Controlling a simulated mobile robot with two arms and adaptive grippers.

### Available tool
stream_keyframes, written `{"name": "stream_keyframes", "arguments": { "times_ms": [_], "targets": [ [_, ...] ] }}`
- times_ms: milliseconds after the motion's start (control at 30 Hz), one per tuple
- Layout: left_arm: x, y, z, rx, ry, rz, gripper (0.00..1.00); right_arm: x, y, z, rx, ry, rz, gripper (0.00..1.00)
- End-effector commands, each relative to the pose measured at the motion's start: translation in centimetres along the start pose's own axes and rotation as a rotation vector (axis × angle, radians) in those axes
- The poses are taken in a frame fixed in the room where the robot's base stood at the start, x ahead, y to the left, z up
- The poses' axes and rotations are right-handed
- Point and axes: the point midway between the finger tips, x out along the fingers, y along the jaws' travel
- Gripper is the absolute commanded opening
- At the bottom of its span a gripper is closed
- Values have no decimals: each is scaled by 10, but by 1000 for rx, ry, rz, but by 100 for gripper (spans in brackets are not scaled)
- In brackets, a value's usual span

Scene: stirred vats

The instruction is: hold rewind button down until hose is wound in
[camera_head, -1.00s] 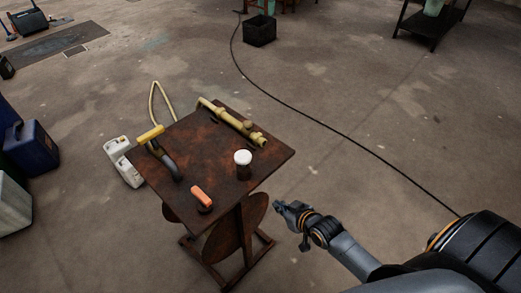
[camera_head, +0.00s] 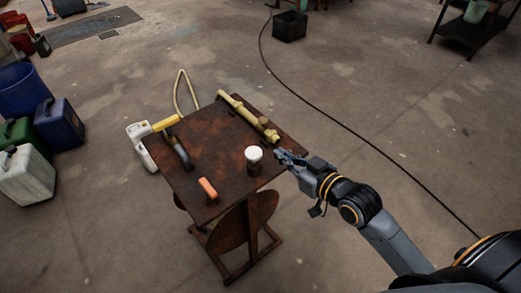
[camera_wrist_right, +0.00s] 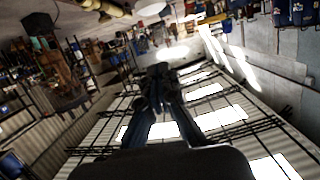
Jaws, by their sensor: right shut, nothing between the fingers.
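A rusty stand (camera_head: 222,128) with a reel disc (camera_head: 243,222) under its top stands in the middle of the head view. On its top, near the right edge, is a white round cap on a dark base (camera_head: 254,154), which looks like the button. A pale yellow hose (camera_head: 178,88) loops behind the stand's far left side. My right gripper (camera_head: 279,154) is shut and empty, just right of the white cap, with a small gap visible. In the right wrist view its fingers (camera_wrist_right: 158,75) show, and the white cap (camera_wrist_right: 151,7) is at the top edge. My left gripper is out of view.
The stand's top also bears a brass pipe (camera_head: 246,116), a yellow-handled curved pipe (camera_head: 180,152) and an orange handle (camera_head: 208,188). Jerrycans (camera_head: 59,122) stand at left.

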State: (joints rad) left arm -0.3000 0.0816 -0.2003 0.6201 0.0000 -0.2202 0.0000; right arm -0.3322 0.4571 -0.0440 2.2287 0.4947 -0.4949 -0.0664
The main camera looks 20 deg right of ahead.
Motion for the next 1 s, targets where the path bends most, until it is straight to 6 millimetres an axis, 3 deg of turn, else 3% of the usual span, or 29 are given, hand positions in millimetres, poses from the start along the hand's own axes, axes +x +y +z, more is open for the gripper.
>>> {"name": "stream_keyframes", "arguments": {
  "times_ms": [167,533,700,1000],
  "targets": [
    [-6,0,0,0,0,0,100,22,0,-3,3,3,0,0],
    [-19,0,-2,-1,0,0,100,100,0,-3,2,2,0,0],
    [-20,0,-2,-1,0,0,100,104,0,26,0,-4,0,0],
    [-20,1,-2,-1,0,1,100,107,0,39,0,0,0,0]
  ]
}}
